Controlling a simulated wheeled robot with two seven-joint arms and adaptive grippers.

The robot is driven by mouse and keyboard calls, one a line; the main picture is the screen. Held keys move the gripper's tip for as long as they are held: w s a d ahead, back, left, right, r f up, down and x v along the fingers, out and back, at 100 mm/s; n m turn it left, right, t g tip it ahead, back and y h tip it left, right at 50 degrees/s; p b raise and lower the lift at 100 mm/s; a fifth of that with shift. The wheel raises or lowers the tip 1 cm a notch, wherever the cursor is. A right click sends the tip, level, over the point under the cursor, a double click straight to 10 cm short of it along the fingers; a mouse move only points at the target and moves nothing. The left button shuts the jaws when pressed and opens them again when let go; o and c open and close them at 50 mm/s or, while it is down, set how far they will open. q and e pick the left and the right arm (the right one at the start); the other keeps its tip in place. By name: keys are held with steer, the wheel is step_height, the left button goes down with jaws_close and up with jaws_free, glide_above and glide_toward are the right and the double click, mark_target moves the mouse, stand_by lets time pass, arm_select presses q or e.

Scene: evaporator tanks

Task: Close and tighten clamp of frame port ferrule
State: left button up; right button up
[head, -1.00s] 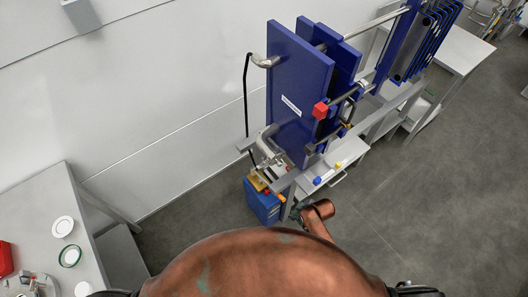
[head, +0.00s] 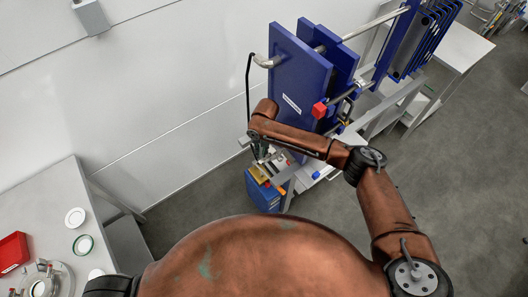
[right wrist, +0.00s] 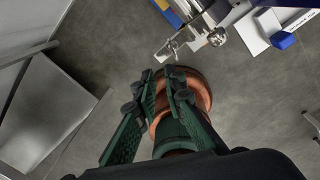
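My right gripper (head: 260,152) points down beside the metal pipe fittings at the near end of the blue plate frame (head: 300,75). In the right wrist view its green fingers (right wrist: 160,76) are apart with nothing between them. Above them in that view, apart from the fingertips, are a metal fitting with a round knob (right wrist: 217,36) and a flat metal piece with a small handle (right wrist: 172,47). These look like the port clamp parts; I cannot tell whether the clamp is open or shut. In the head view my right arm and gripper hide most of this area. My left gripper is not in view.
A blue box (head: 263,198) stands below the port. At left, a table holds a red bin (head: 12,252) and a green-rimmed disc (head: 83,244). Grey floor is clear at right.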

steer(key=r, duration=0.1)
steer(key=w+d+n, duration=0.1)
steer(key=w+r, duration=0.1)
steer(key=shift+w+d+r+n+h, duration=0.2)
steer(key=shift+d+r+n+h, duration=0.05)
steer(key=shift+r+n+h, duration=0.15)
step_height(320, 180, down, 8)
steer(key=shift+r+p, duration=0.25)
steer(key=shift+p, duration=0.3)
steer(key=shift+c, duration=0.2)
jaws_close()
